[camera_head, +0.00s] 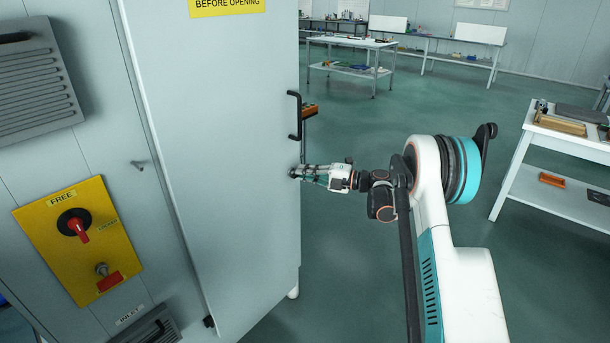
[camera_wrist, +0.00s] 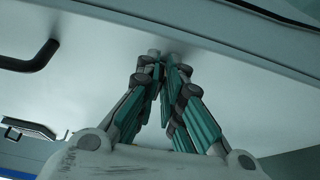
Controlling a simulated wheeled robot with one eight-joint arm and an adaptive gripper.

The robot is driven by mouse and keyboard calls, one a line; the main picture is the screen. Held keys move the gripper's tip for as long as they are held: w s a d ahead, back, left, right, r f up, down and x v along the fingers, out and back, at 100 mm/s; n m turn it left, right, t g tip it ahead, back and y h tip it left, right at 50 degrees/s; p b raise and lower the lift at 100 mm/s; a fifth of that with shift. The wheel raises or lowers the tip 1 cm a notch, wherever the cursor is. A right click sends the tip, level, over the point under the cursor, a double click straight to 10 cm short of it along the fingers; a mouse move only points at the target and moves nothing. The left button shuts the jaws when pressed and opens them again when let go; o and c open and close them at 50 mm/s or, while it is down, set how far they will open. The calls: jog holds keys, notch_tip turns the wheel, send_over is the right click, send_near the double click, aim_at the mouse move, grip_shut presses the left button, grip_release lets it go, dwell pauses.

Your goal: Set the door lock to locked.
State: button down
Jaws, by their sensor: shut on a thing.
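The large pale grey door (camera_head: 225,200) fills the middle of the head view, with a black handle (camera_head: 293,115) on its right edge. My gripper (camera_head: 294,173) is at that edge, a little below the handle. In the wrist view, my gripper (camera_wrist: 163,58) has its fingertips together at the door face (camera_wrist: 95,75), shut on a small grey door lock knob (camera_wrist: 153,53). The fingers hide most of the knob, and I cannot tell which way it is turned. The black handle also shows in the wrist view (camera_wrist: 32,57), at the left.
A yellow plate (camera_head: 60,240) left of the door carries a red and black rotary switch (camera_head: 75,224) under a FREE label. A vent (camera_head: 35,75) is above it. A bench (camera_head: 560,140) stands at the right. Open green floor (camera_head: 385,125) lies behind my arm.

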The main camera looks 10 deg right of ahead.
jog(key=shift+f+m, duration=0.1)
jog(key=shift+m, duration=0.2)
dwell(0.4)
jog(key=c, duration=1.7)
grip_release()
jog(key=shift+d, duration=0.1)
jog(key=v, duration=1.2)
jog(key=shift+f, duration=0.2)
jog(key=shift+w+r, duration=0.1)
